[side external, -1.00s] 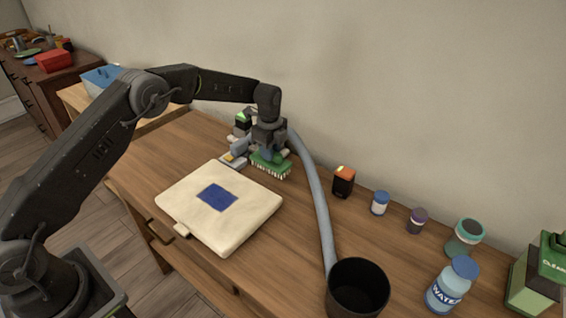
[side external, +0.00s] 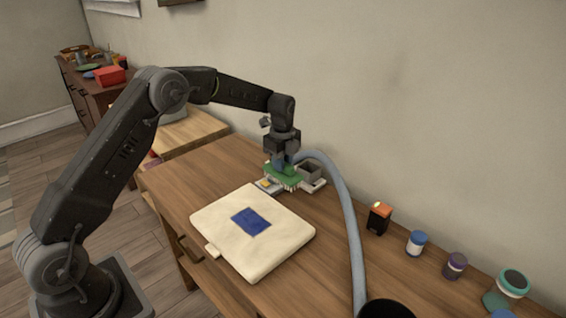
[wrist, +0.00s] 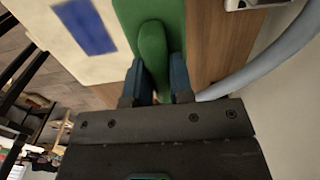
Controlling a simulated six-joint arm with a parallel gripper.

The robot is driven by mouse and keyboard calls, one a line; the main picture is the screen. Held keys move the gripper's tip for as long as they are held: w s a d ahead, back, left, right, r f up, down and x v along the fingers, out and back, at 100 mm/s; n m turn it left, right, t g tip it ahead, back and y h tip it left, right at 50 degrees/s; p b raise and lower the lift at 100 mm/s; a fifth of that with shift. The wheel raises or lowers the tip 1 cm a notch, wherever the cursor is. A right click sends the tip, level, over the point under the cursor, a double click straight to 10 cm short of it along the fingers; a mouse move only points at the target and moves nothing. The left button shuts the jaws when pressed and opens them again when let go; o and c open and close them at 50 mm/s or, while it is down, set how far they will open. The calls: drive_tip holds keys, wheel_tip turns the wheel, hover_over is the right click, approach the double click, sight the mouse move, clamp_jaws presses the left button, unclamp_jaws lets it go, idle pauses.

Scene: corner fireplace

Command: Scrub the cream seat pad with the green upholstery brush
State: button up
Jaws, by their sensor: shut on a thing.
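The cream seat pad (side external: 285,238) lies flat on the wooden desk, with a dark blue patch (side external: 251,221) on its top. It also shows at the upper left of the wrist view (wrist: 45,22). My gripper (side external: 284,163) is beyond the pad's far edge and points down. It is shut on the handle of the green upholstery brush (side external: 281,175), whose pale bristles face down. In the wrist view, the blue fingers of my gripper (wrist: 155,75) sit on both sides of the green handle (wrist: 152,50). I cannot tell whether the bristles touch anything.
A grey holder (side external: 312,171) stands just behind the brush. A blue-grey hose (side external: 350,215) arches along the wall side to a black cup (side external: 387,309). A black-and-orange box (side external: 379,218) and several jars stand at the right. Bare desk (side external: 175,180) lies left of the pad.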

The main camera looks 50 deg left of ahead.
drive_tip(key=s+a, duration=0.1)
drive_tip(key=s, duration=0.3)
drive_tip(key=s+a, duration=0.2)
drive_tip(key=s, duration=0.2)
drive_tip(key=s+a, duration=0.2)
drive_tip(key=s, duration=0.2)
drive_tip(key=shift+s+r, duration=0.15)
drive_tip(key=shift+r, duration=0.2)
drive_tip(key=shift+s+f, duration=0.2)
drive_tip(key=shift+f, duration=1.15)
drive_tip(key=shift+s+f, duration=0.2)
drive_tip(key=shift+f, duration=1.15)
drive_tip(key=shift+s+f, duration=0.2)
drive_tip(key=shift+f, duration=1.15)
drive_tip(key=shift+d+f, duration=0.1)
drive_tip(key=shift+d, duration=1.05)
clamp_jaws()
drive_tip(key=shift+d, duration=4.3)
drive_tip(key=shift+a, duration=5.45)
drive_tip(key=shift+w+a, duration=0.1)
drive_tip(key=shift+w, duration=0.15)
drive_tip(key=shift+d, duration=5.45)
drive_tip(key=shift+a, duration=5.4)
wheel_tip(320, 180, up, 8)
